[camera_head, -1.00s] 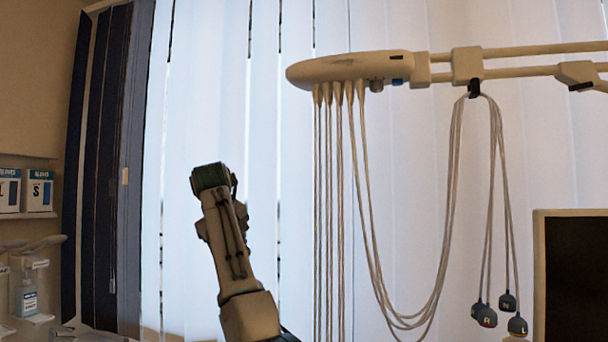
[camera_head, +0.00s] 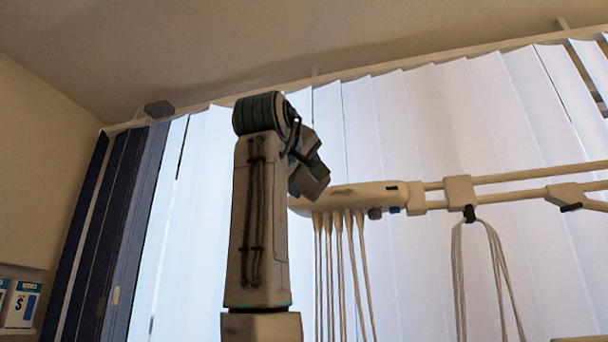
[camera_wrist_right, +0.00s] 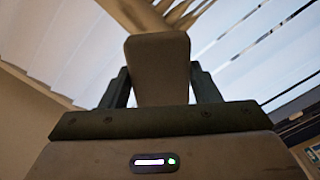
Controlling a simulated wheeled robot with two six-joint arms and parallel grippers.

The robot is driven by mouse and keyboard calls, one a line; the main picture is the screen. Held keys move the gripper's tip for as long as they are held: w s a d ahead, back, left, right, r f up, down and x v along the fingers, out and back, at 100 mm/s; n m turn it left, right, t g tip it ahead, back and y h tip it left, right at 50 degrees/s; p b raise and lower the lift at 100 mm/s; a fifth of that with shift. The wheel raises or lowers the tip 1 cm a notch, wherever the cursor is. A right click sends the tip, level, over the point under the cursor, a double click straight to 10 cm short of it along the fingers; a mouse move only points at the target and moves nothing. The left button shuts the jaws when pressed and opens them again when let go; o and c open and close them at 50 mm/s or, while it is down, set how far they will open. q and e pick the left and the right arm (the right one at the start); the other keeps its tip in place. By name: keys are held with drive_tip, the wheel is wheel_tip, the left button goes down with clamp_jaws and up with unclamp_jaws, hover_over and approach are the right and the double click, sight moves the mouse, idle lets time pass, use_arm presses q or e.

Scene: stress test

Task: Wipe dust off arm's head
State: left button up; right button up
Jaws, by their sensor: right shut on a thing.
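The arm's head (camera_head: 360,195) is a long, pale, rounded housing with several cables hanging below it, in the middle of the head view. A faint greyish mark shows on its upper face. In the right wrist view my right gripper (camera_wrist_right: 159,88) is shut on a brownish block (camera_wrist_right: 158,58), which sticks out between the two dark fingers. My left gripper is out of view.
Two pale rails (camera_head: 520,178) run right from the head. Looped cables (camera_head: 485,270) hang from a black hook. White vertical blinds (camera_head: 410,110) stand behind, with a dark curtain (camera_head: 95,220) and glove boxes (camera_head: 20,300) at left.

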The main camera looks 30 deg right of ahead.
drive_tip(key=shift+s+r, duration=0.1)
drive_tip(key=shift+p+x, duration=0.75)
drive_tip(key=shift+x, duration=2.35)
drive_tip(key=shift+p+x, duration=0.55)
drive_tip(key=shift+x, duration=0.35)
